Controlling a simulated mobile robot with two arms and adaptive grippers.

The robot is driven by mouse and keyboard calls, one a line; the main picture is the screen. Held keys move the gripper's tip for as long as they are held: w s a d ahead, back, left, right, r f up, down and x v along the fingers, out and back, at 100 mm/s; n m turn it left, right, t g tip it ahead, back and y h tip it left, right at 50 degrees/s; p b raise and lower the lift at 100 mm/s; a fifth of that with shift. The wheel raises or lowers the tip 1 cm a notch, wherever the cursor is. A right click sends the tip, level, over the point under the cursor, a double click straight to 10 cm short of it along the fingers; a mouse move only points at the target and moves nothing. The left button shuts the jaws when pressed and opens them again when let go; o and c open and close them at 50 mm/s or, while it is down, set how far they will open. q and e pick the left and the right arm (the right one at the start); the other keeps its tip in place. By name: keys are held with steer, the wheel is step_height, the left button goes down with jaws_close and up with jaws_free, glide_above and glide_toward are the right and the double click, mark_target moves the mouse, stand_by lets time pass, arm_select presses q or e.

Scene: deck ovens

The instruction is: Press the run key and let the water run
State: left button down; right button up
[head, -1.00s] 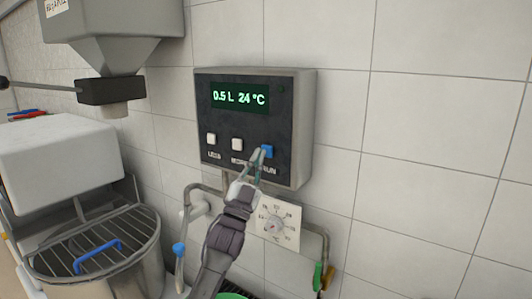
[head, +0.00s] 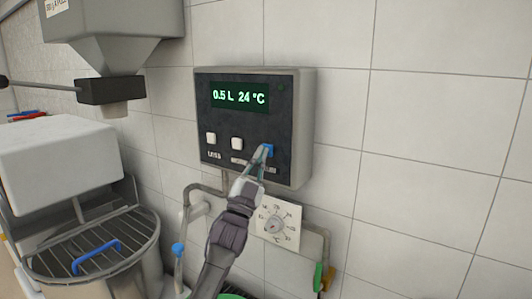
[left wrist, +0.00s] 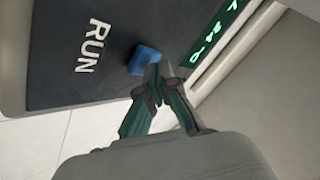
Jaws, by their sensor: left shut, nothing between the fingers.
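The water meter box (head: 304,115) is on the tiled wall, with a green display (head: 240,97) reading 0.5 L 24 °C. Below the display are two white keys and the blue run key (head: 269,150) at the right. My left gripper (head: 262,152) is shut and empty, its fingertips at the run key. In the left wrist view the fingertips (left wrist: 157,80) are right by the blue key (left wrist: 145,58), beside the RUN label (left wrist: 91,49); whether they touch it I cannot tell. My right gripper is not in view.
A dial plate (head: 279,224) and pipes are below the box. A mixer with a wire guard (head: 140,252) and blue handle stands at the left, under a grey hopper (head: 115,45). The wall at the right is clear.

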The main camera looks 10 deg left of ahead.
arm_select(q)
steer(key=shift+w+d, duration=0.1)
steer(key=shift+w, duration=0.1)
stand_by(0.3)
stand_by(0.3)
steer(key=shift+s+a, duration=0.35)
steer(key=shift+s, duration=0.45)
steer(key=shift+p, duration=0.3)
steer(key=s, duration=0.1)
steer(key=s+a+p, duration=0.1)
steer(key=s, duration=0.1)
steer(key=s+p, duration=0.1)
steer(key=shift+s+a, duration=0.35)
